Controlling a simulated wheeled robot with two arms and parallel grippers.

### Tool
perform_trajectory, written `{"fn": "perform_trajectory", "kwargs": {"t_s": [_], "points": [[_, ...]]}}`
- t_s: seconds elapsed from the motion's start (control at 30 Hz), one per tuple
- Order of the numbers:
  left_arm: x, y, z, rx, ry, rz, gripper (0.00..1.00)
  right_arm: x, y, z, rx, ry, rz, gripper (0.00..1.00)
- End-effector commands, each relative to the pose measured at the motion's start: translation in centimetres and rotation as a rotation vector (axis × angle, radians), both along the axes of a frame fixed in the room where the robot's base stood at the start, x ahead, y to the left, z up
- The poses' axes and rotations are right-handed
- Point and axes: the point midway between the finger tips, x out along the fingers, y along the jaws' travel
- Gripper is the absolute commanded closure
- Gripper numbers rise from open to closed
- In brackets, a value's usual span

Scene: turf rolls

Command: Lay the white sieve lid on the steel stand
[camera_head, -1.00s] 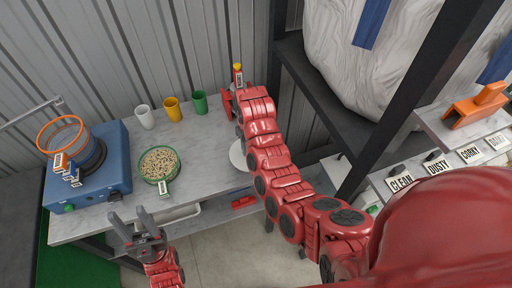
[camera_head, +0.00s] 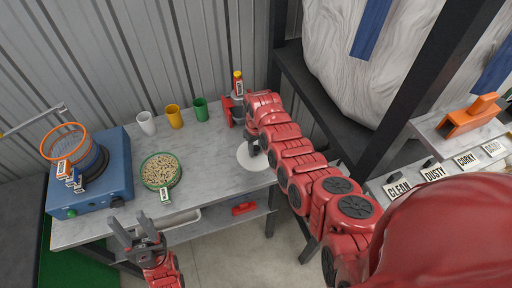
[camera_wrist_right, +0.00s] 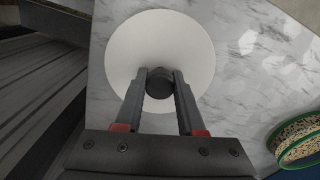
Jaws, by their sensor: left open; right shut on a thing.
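The white sieve lid (camera_head: 245,160) is a round white disc with a dark knob, near the right end of the grey marble-look bench. It also shows in the right wrist view (camera_wrist_right: 190,45). My right gripper (camera_wrist_right: 160,82) is shut on the lid's dark knob (camera_wrist_right: 160,90). I cannot tell whether the lid touches the bench. My left gripper (camera_head: 137,228) is open and empty in front of the bench's front edge. I cannot make out the steel stand for certain; thin metal rods (camera_head: 35,118) show at the far left.
The bench (camera_head: 212,160) carries a blue machine (camera_head: 115,180) with an orange-rimmed sieve (camera_head: 65,140), a green-rimmed sieve of grains (camera_head: 160,170), white (camera_head: 147,123), yellow (camera_head: 173,117) and green (camera_head: 201,110) cups, and a yellow-capped bottle (camera_head: 238,82). A dark rack post (camera_head: 430,80) stands right.

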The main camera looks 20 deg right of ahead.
Motion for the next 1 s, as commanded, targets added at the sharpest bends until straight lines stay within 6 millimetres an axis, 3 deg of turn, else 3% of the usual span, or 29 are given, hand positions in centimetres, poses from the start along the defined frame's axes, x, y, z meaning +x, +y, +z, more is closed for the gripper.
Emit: {"fn": "perform_trajectory", "kwargs": {"t_s": [0.37,0.4,0.57,1.0], "points": [[0.01,0.0,-0.39,0.0,0.0,0.0,0.5,-0.03,-0.02,-0.5,0.0,0.001,0.0,1.0],[0.0,0.0,-0.31,0.0,0.0,0.0,0.5,-0.02,-0.03,-0.44,0.0,0.001,0.0,0.58],[0.0,0.0,-0.25,0.0,0.0,0.0,0.5,-0.02,-0.03,-0.36,0.0,0.001,0.0,0.32],[0.0,0.0,-0.22,0.0,0.0,0.0,0.5,0.09,0.0,0.33,0.0,-0.002,0.0,0.32]]}}
